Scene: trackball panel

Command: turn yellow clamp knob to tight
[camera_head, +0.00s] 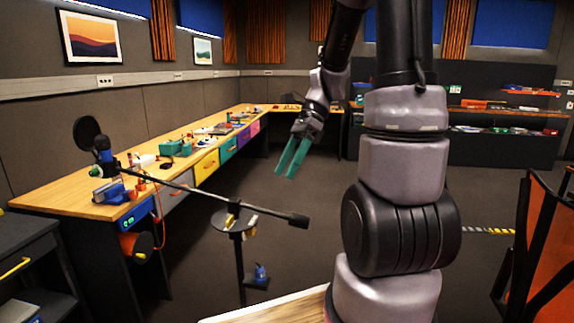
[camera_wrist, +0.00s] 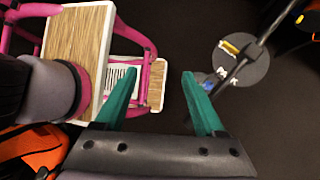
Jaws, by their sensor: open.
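My gripper (camera_head: 286,172) has two teal fingers, spread apart and empty, pointing down in mid-air over the floor. Its fingers also show in the wrist view (camera_wrist: 159,75). A black microphone stand (camera_head: 238,262) with a boom arm carries a small round grey tray (camera_head: 246,225). A small yellow part (camera_head: 229,218) shows at the tray; it also appears in the wrist view (camera_wrist: 229,46), right of the fingers and apart from them. I cannot tell for sure that this is the clamp knob, nor how it is turned.
A long wooden bench (camera_head: 60,197) with coloured drawers and many small items runs along the left wall. A dark cart (camera_head: 30,240) stands front left. A blue object (camera_head: 261,274) is low on the stand. An orange-and-black item (camera_head: 540,250) is at right. The middle floor is open.

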